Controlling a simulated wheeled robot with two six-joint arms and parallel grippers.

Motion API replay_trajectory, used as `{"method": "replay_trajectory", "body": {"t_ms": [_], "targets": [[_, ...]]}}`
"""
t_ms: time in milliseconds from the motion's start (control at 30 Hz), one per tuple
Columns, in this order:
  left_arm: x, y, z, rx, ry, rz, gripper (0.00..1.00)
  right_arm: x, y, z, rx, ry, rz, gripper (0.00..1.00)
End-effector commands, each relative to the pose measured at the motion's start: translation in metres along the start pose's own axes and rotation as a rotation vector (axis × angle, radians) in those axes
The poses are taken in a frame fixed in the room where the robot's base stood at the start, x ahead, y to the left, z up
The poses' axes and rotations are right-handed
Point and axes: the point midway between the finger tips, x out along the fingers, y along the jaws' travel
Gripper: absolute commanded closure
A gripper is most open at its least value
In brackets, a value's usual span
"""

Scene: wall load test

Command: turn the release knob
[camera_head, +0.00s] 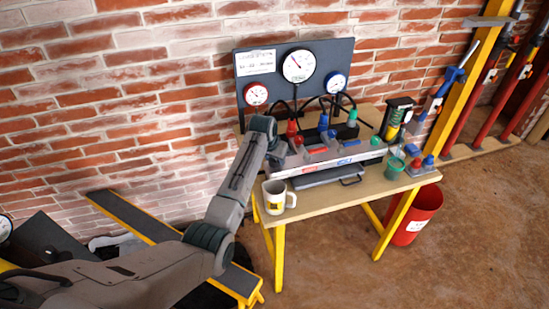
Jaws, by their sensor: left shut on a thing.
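My left arm reaches from the lower left to the left end of the pump unit (335,160) on the table. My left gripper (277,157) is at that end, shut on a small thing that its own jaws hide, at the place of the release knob. The knob itself cannot be made out clearly. Red (291,129), blue (323,123) and green (352,118) topped fittings stand on the unit, right of the gripper. A dark gauge panel (345,60) with three round gauges stands behind. My right gripper is not in view.
A white mug (277,197) stands at the front left of the wooden table (330,198), close below my left gripper. A green cup (395,167) and a small block with red and blue knobs (422,167) are at the right. A red bin (415,215) stands on the floor.

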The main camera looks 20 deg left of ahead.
Motion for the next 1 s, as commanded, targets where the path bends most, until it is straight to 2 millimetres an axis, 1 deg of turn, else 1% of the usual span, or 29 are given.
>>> {"method": "replay_trajectory", "body": {"t_ms": [267,600,800,1000], "targets": [[-0.003,0.002,-0.001,-0.103,-0.002,-0.042,0.82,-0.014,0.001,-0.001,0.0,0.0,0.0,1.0],[-0.002,0.004,-0.002,-0.377,-0.002,-0.156,0.82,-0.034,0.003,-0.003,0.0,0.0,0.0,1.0],[-0.001,0.005,-0.002,-0.552,-0.001,-0.229,0.82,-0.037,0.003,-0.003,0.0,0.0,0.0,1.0],[0.001,0.005,-0.003,-0.728,0.001,-0.303,0.82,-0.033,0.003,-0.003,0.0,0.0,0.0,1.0]]}}
